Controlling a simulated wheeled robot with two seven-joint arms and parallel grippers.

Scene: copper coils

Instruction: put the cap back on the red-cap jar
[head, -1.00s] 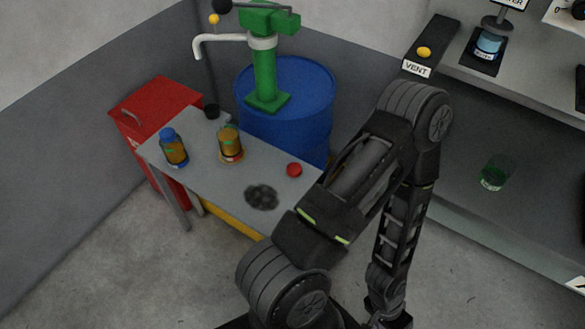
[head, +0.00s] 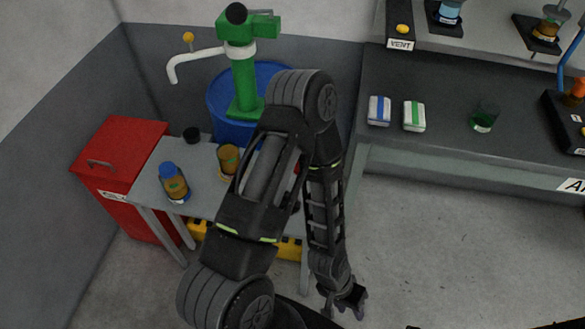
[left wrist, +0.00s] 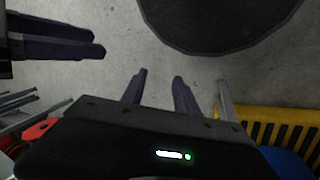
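The open amber jar (head: 229,158), with no cap on it, stands on the small grey table (head: 206,205), partly behind my arm. A sliver of the red cap (head: 297,168) shows on the table past my arm; the rest is hidden. My left gripper (head: 357,304) hangs low over the floor, right of the table and away from jar and cap. In the left wrist view its two fingers (left wrist: 160,77) are apart with nothing between them. Dark fingers at the left of that view look like my right gripper (left wrist: 100,42); their gap is unclear.
A red cabinet (head: 118,160) stands left, a blue drum (head: 225,105) with green pump (head: 243,75) behind. A long bench (head: 450,150) is at right. Open floor lies between.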

